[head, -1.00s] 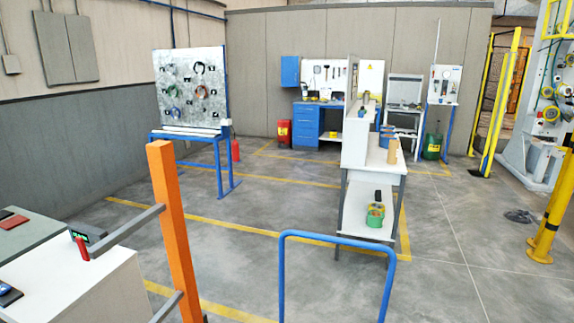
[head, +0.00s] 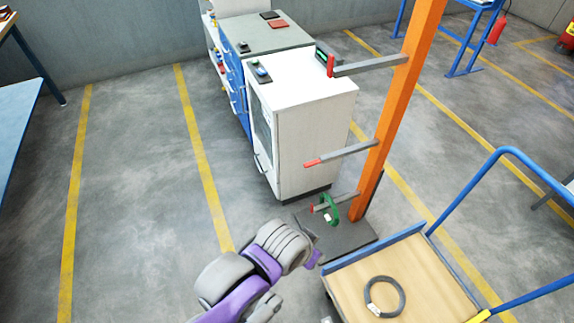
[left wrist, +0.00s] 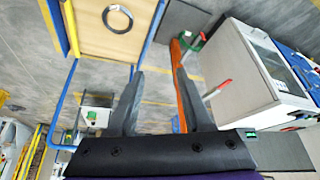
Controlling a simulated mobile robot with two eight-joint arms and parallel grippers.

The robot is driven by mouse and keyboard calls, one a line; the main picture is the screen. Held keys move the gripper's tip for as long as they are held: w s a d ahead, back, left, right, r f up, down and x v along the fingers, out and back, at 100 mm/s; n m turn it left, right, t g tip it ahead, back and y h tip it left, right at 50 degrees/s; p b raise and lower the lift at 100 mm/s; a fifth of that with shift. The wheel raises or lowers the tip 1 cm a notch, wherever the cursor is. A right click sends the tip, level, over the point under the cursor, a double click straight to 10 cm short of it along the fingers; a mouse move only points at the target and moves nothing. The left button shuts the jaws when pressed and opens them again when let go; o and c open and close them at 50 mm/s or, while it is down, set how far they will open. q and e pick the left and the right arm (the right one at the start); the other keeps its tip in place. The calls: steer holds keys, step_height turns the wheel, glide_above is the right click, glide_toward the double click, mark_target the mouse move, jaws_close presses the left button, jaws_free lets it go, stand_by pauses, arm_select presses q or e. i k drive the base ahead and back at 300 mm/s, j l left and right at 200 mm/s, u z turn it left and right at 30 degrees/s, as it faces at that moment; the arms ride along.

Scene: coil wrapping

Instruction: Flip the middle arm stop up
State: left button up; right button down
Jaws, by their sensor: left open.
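The orange post (head: 393,110) carries three grey arms at different heights. The middle arm (head: 345,153) ends in a red stop (head: 312,163) lying in line with the arm, folded flat. The top arm's red stop (head: 331,66) stands upright. The bottom arm (head: 340,201) holds a green coil (head: 329,209); its red tip is too small to read. My left gripper (head: 317,259) is low, in front of the post and below the middle arm. In the left wrist view it is open (left wrist: 161,71) and empty, with the post beyond its fingers. My right gripper is out of view.
A white cabinet (head: 315,130) stands close to the left of the post. A wooden-topped cart (head: 345,285) with a blue handle and a dark coil (head: 384,297) is at lower right. Floor to the left is clear.

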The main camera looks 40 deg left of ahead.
mark_target(317, 161)
steer(key=u, duration=1.3)
steer(key=i+j+z, duration=0.15)
steer(key=i, duration=0.2)
steer(key=i+j+z, duration=0.1)
steer(key=i+j, duration=0.15)
steer(key=i, duration=0.1)
